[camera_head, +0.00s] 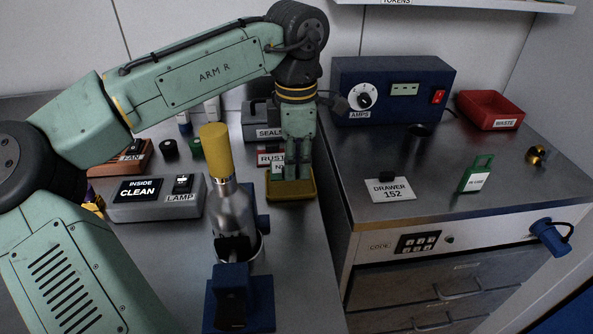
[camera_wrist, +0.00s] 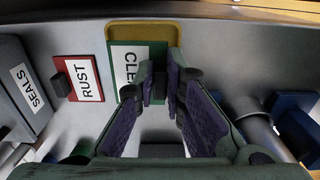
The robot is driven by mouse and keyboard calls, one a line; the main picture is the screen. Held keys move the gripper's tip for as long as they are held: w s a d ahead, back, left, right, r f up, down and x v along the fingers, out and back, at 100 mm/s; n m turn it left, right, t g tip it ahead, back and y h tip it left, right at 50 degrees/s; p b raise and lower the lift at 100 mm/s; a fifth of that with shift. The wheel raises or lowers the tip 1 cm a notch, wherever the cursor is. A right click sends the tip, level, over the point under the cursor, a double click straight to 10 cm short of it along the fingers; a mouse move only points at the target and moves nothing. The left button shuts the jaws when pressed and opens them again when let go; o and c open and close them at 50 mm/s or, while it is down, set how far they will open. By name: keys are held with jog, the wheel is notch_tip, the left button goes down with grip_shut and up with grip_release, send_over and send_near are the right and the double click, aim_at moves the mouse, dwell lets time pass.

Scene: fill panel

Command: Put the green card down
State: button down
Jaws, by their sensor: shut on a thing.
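A yellow tray (camera_wrist: 143,27) lies under the card in the wrist view. In the head view my gripper (camera_head: 297,174) points straight down over the yellow tray (camera_head: 291,196), and part of a white card face shows at its left. I cannot tell whether the card touches the tray floor.
A red RUST card (camera_wrist: 78,78) and a grey SEALS box (camera_wrist: 27,88) stand left of the tray in the wrist view. A metal bottle with a yellow cap (camera_head: 215,150) stands close by. A grey lamp box (camera_head: 155,198) sits farther left. A gap separates the two benches.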

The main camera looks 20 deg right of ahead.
aim_at(297, 169)
jog(key=shift+s+f+p, duration=0.1)
jog(key=shift+f+p, duration=0.2)
jog(key=shift+f, duration=1.25)
jog(key=shift+f, duration=0.3)
jog(key=c, duration=1.7)
grip_release()
jog(key=shift+o, duration=0.2)
jog(key=shift+r, duration=0.1)
notch_tip(297, 169, up, 12)
jog(key=shift+r+b, duration=0.25)
jog(key=shift+b, duration=0.55)
